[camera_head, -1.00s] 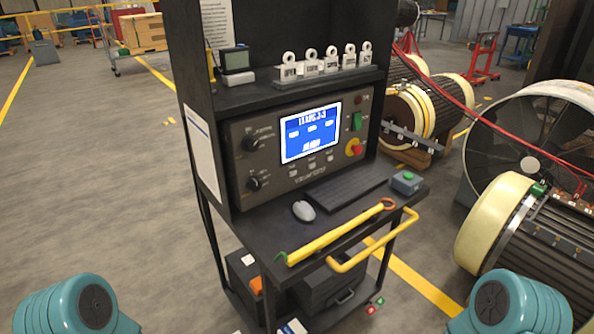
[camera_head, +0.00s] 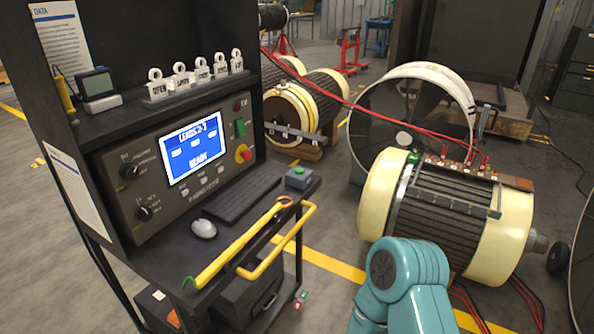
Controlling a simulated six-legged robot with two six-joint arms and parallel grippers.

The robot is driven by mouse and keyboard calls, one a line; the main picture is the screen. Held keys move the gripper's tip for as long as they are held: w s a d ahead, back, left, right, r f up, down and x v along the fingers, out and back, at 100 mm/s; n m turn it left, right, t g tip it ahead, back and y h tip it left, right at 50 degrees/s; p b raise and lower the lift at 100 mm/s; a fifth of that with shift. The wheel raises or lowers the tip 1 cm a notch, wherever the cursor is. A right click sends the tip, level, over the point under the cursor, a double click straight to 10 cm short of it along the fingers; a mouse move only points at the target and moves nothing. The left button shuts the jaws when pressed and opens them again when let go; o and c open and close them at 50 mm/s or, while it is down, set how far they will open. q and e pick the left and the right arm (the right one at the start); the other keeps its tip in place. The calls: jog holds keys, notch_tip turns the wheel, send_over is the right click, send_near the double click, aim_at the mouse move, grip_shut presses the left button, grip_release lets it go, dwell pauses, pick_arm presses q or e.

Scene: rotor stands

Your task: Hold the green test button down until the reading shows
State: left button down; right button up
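The green test button (camera_head: 299,170) sits on a small grey box (camera_head: 299,181) at the right end of the cart's shelf. Nothing touches it. The screen (camera_head: 191,148) on the panel is blue and shows "LEADS 2-3" and "READY", with small white boxes between. My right arm shows at the bottom right as teal links, to the right of the cart and apart from the button. Its gripper is out of view. My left arm and gripper are out of view.
A keyboard (camera_head: 236,196), a white mouse (camera_head: 204,228) and a yellow rod (camera_head: 238,243) lie on the shelf. A yellow handle (camera_head: 284,254) runs along its front. A rotor (camera_head: 440,215) with red leads stands right of the cart. Grey floor is open at the left.

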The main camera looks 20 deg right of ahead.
dwell(0.3)
grip_shut()
dwell(1.6)
